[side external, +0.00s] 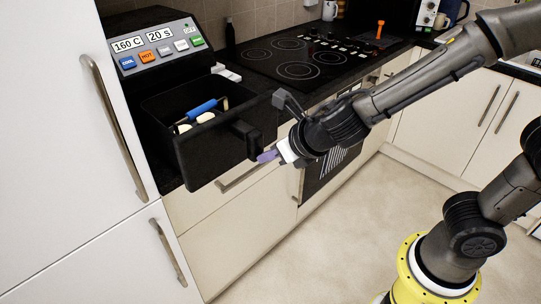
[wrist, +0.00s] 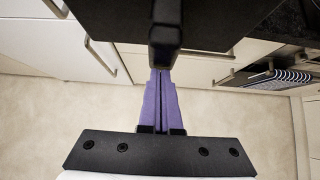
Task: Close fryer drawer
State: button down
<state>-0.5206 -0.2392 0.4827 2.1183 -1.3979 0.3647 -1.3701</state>
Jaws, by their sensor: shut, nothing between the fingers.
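The black fryer (side external: 160,62) stands on the counter, with a sloped panel of coloured buttons reading 160 C and 20 S. Its drawer (side external: 205,155) is pulled out toward the room, with a blue-handled item (side external: 200,110) and pale pieces inside. The drawer handle (side external: 247,137) sticks out from the drawer front. My gripper (side external: 268,156) has purple fingers, shut and empty, close to the handle's outer end. In the wrist view the fingers (wrist: 160,85) point at the dark handle (wrist: 165,40); I cannot tell whether they touch it.
A black hob (side external: 300,60) lies right of the fryer, with an oven and a striped towel (side external: 325,165) below. A tall white cupboard (side external: 60,120) stands at the left. The floor in front is clear.

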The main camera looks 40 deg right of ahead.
aim_at(202, 107)
jog(key=w, duration=2.5)
jog(key=shift+s, duration=0.1)
